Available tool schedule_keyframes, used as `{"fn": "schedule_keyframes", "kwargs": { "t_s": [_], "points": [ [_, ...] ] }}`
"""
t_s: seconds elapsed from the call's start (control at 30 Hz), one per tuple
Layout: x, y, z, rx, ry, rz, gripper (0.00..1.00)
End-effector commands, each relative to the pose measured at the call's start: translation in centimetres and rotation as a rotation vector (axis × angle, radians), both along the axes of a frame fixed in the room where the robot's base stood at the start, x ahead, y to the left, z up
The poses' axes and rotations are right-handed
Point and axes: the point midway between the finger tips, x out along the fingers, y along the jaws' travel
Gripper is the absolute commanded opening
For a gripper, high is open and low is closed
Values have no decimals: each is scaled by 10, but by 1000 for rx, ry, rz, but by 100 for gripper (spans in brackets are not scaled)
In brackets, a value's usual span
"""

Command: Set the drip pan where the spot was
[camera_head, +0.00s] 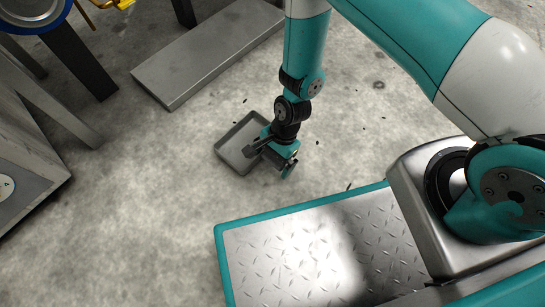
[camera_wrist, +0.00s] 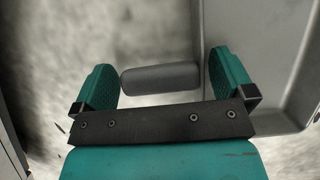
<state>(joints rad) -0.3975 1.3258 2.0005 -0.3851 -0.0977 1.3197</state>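The drip pan (camera_head: 231,149) is a shallow grey square tray with raised walls. In the head view it appears on the concrete floor in front of my base, though I cannot tell whether it touches the floor. In the wrist view, part of its inside and wall show on the right (camera_wrist: 285,65). My gripper (camera_head: 262,147) is over the pan's right side, facing down. In the wrist view its teal fingers (camera_wrist: 163,80) are wide apart, with a rounded grey handle (camera_wrist: 160,79) between them. The handle's left end is close to the left finger; I cannot tell if they touch. No spot is distinguishable.
A long grey metal plate or step (camera_head: 205,55) lies behind the pan. A grey machine (camera_head: 30,150) with slanted legs stands at the left. My tread-plate base is in front. Open floor lies left of the pan, with small dark specks to its right.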

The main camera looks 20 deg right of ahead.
Motion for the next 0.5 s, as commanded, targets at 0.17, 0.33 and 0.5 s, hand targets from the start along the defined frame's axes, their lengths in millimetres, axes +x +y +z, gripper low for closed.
{"fn": "schedule_keyframes", "kwargs": {
  "t_s": [0.17, 0.33, 0.5],
  "points": [
    [0, 0, 6, 0, 0, 0, 100],
    [6, -8, 32, 0, 0, -2, 100],
    [14, -19, 68, 0, -1, -4, 100]
  ]
}}
